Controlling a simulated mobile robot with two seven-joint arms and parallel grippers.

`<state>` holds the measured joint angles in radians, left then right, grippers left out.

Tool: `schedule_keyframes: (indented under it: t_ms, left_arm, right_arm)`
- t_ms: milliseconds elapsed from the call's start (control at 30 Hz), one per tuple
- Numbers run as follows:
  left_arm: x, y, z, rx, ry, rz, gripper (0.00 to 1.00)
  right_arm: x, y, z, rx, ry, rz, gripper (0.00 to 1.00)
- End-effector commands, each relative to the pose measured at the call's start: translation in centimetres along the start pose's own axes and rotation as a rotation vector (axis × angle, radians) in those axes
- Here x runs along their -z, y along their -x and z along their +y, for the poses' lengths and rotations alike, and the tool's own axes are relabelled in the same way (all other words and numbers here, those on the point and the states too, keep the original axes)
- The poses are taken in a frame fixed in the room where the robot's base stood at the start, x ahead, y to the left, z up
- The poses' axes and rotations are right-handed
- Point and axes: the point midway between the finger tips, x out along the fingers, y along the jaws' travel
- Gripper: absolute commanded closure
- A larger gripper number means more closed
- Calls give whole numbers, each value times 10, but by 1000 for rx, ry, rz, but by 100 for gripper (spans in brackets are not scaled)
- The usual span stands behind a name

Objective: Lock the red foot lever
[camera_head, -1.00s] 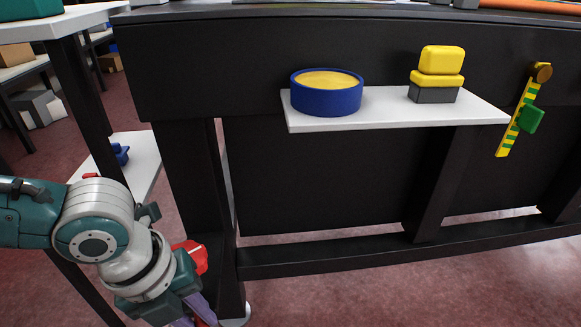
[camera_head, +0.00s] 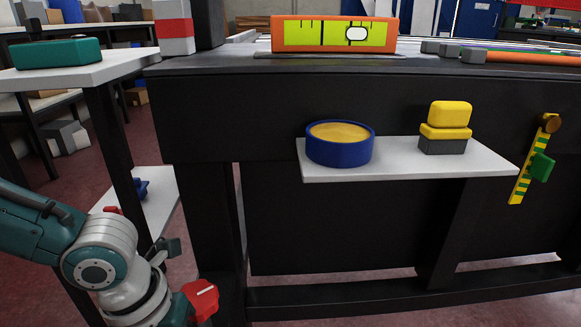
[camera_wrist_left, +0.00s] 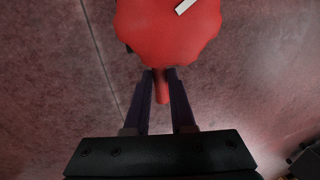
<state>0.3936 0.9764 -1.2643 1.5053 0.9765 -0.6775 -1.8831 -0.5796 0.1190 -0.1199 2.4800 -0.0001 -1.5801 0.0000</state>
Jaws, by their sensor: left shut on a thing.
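My right gripper is not in view.
The black table leg (camera_head: 212,230) stands beside the lever. A white shelf (camera_head: 400,168) above holds a blue round tub (camera_head: 340,152) and yellow blocks (camera_head: 448,115). A side table (camera_head: 100,70) stands at left. An orange level (camera_head: 335,35) lies on the tabletop.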

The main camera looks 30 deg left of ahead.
Motion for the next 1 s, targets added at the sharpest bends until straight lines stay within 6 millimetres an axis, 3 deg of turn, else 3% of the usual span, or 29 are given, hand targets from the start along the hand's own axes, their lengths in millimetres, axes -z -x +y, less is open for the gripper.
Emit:
schedule_keyframes:
  t_ms: [100, 133, 367, 667, 767, 1000]
  left_arm:
    - [0, -1, 1, -4, -2, 1, 100]
    - [0, -1, 2, -4, -2, 1, 74]
    - [0, 0, 1, -3, -1, 0, 48]
    - [0, 3, 0, -2, 0, 0, 47]
    - [0, 16, 0, -2, 0, 0, 47]
    - [0, 67, 0, -3, -1, -1, 47]
  right_arm:
    - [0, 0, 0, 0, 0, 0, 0]
    - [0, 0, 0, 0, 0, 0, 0]
    - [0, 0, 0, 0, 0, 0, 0]
    - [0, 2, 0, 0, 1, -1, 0]
    - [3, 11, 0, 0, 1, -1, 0]
    - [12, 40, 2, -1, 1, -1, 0]
